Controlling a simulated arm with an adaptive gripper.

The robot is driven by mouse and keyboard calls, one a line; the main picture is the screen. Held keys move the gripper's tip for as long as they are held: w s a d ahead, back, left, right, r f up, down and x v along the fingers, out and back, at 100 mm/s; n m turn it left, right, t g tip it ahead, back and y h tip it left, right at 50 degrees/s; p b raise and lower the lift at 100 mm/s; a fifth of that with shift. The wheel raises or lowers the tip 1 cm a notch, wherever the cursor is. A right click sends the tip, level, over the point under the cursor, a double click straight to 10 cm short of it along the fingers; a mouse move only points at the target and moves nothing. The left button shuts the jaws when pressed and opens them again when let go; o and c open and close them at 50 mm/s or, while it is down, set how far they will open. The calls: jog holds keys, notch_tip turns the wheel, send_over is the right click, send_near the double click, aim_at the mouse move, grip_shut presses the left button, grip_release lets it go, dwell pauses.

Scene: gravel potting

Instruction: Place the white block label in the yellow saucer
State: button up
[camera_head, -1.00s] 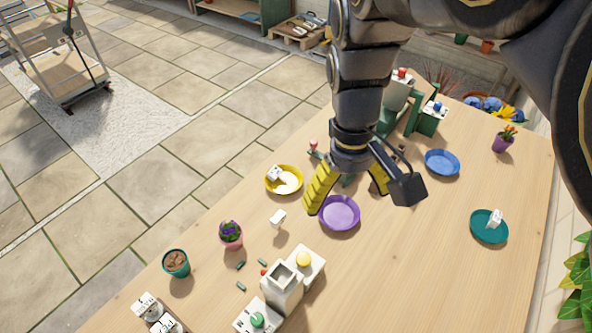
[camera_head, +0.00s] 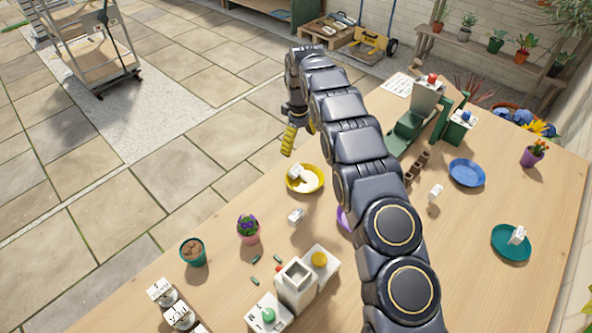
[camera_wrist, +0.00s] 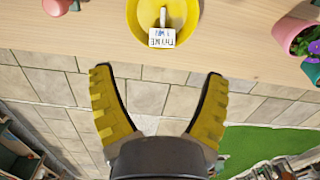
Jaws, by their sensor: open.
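The yellow saucer (camera_head: 318,184) lies near the table's far left edge; it also shows at the top of the wrist view (camera_wrist: 188,14). A white block label (camera_head: 295,172) with dark lettering stands in it, also seen in the wrist view (camera_wrist: 162,38). Another white block (camera_head: 296,216) lies on the table in front of the saucer, and one more (camera_head: 435,191) stands right of my arm. My gripper (camera_head: 299,140) is open and empty just past the saucer, near the table edge. In the wrist view, its fingers (camera_wrist: 159,77) are spread over the paving, apart from the saucer.
A green saucer (camera_head: 500,250) holds a white block (camera_head: 517,236). A blue saucer (camera_head: 467,173) is empty. My arm mostly covers a purple saucer (camera_head: 343,218). Potted plants, a grey-white device (camera_head: 296,287) and a green machine (camera_head: 410,130) stand on the table.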

aim_at(292, 168)
jog(key=f, duration=0.1)
jog(key=a+f, duration=0.1)
jog(key=w+f, duration=0.1)
jog(key=shift+w+a+f+n, duration=0.1)
jog(key=shift+a+f+n, duration=0.1)
jog(key=shift+n, duration=0.1)
jog(key=f, duration=0.7)
jog(key=shift+s+a+f, duration=0.15)
jog(key=shift+s+f, duration=0.05)
jog(key=shift+f, duration=0.05)
jog(key=c, duration=1.1)
jog(key=shift+s, duration=0.1)
jog(key=shift+r, duration=0.45)
notch_tip(292, 168, up, 3)
jog(key=shift+f, duration=0.2)
jog(key=s+r, duration=0.3)
jog(key=s, duration=0.1)
jog(key=s+d+r, duration=0.1)
jog(key=s+r, duration=0.2)
jog(key=s, duration=0.2)
jog(key=s+d+r, duration=0.1)
jog(key=s+r, duration=0.2)
jog(key=s, duration=0.1)
jog(key=shift+s+r, duration=0.3)
jog(key=shift+s, duration=0.05)
